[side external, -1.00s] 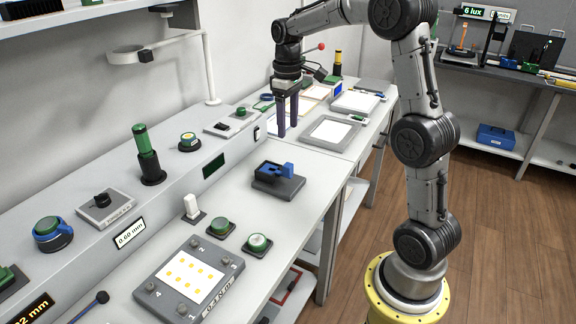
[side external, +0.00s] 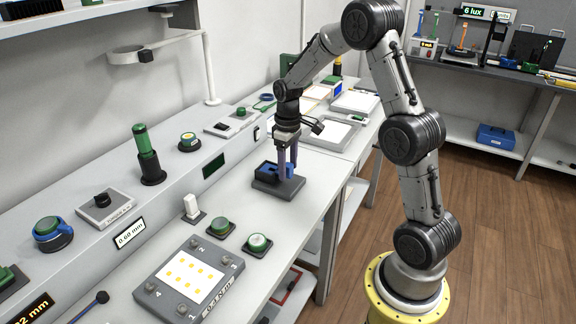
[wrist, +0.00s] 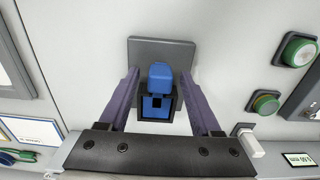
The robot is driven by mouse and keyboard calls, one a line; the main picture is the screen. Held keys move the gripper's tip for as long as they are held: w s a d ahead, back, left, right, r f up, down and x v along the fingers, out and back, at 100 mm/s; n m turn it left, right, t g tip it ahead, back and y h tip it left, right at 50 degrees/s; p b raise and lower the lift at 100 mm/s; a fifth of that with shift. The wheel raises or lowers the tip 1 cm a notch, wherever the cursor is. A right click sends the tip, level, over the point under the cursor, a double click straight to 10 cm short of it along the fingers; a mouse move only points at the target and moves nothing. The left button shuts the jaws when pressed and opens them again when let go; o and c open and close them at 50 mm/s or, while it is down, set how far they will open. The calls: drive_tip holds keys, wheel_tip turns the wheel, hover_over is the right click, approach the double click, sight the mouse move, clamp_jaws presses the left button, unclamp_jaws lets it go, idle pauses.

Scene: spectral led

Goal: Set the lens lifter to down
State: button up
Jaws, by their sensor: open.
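A small device with a blue lever-like part (wrist: 160,75) on a dark grey base (wrist: 186,47) sits on the bench; I take it for the lens lifter. In the side view its grey base (side external: 280,187) shows below my gripper, with the blue part (side external: 264,170) partly hidden by the fingers. My gripper (side external: 287,177) points down over it. In the wrist view my gripper (wrist: 163,85) is open, with one purple finger on each side of the blue part. A gap shows on both sides. I cannot tell whether the blue part is up or down.
Green buttons (side external: 220,227) and a white switch (side external: 192,207) stand on the bench nearer the camera, beside a grey panel with a yellow-dotted plate (side external: 187,278). A raised console (side external: 110,215) runs along the back. Flat frames (side external: 335,133) lie beyond the lifter.

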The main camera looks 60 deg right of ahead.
clamp_jaws()
idle(0.3)
idle(1.1)
